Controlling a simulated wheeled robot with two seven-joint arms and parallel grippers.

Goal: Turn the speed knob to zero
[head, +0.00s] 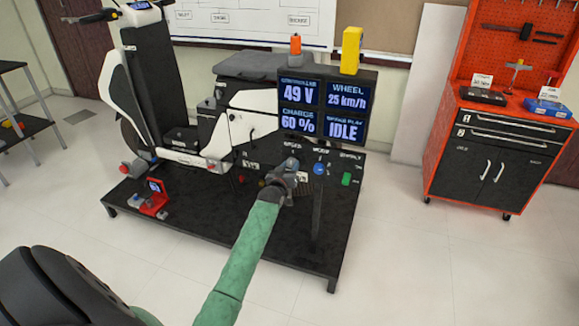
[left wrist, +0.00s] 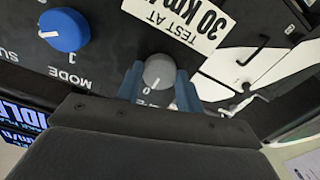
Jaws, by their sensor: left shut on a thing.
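The speed knob (left wrist: 158,70) is a round grey knob on the black panel in the left wrist view. A pale mark on it points down-left, near a printed 0. My left gripper (left wrist: 159,84) has one blue finger on each side of the knob and is shut on it. In the head view my left gripper (head: 289,177) is at the panel and hides the knob. The display (head: 324,141) shows wheel 25 km/h, 49 V, charge 60 % and IDLE. My right gripper is not in view.
A blue mode knob (left wrist: 64,30) is beside the speed knob; it also shows in the head view (head: 319,169). A green switch (head: 346,179) is farther right. A red tool cabinet (head: 505,140) is at right.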

